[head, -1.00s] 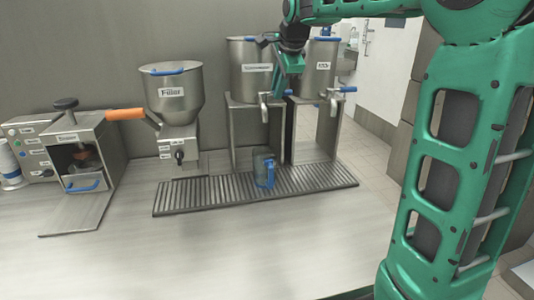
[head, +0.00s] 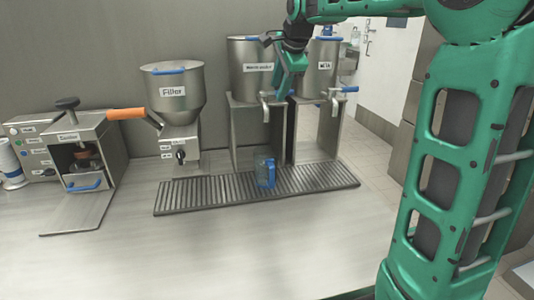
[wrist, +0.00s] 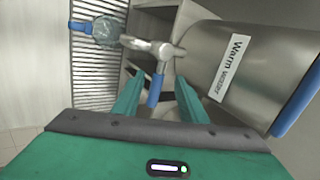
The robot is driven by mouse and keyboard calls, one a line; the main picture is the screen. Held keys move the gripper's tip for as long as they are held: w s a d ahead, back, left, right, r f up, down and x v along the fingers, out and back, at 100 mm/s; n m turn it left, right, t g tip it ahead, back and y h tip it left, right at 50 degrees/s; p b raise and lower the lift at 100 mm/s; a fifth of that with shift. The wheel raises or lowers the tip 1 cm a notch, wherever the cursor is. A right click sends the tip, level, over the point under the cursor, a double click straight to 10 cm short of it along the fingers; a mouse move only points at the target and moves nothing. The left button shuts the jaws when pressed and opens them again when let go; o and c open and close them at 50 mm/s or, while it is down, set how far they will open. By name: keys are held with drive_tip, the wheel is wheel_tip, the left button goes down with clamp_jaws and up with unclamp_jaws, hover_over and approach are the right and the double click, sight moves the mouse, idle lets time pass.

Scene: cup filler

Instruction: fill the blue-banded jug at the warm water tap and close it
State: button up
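The clear jug with a blue handle (head: 265,172) stands upright on the drip grate, below the warm water tap (head: 265,106). From above, the jug (wrist: 104,31) sits near the tap's spout (wrist: 130,43). Whether it holds water, or water is running, I cannot tell. The warm water tank (head: 250,82) carries its label (wrist: 229,66) in the wrist view. My gripper (wrist: 158,82) is open, one finger on either side of the tap's blue lever (wrist: 155,90), with gaps visible. In the head view, my gripper (head: 287,92) is in front of the tank, hiding the lever.
A second tank (head: 320,75) with a blue-levered tap stands to the right. The Filler hopper (head: 173,95) with an orange handle and a sealing machine (head: 85,150) stand to the left. The slatted grate (head: 200,194) lies in front of the taps. The front counter (head: 220,250) is clear.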

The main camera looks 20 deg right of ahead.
drive_tip(key=v, duration=1)
drive_tip(key=shift+r, duration=0.15)
drive_tip(key=s+d+f+n+g, duration=0.1)
drive_tip(key=s+f+n+g, duration=0.2)
drive_tip(key=s+f, duration=1.2)
drive_tip(key=s+d+f+n+g, duration=0.2)
drive_tip(key=s+f+n, duration=0.7)
drive_tip(key=s+f, duration=0.7)
drive_tip(key=s+g, duration=0.1)
drive_tip(key=s, duration=0.4)
drive_tip(key=shift+s+d+n+g+y, duration=0.2)
drive_tip(key=shift+s+n+g+y, duration=0.1)
drive_tip(key=shift+g+y, duration=0.1)
drive_tip(key=shift+f, duration=0.1)
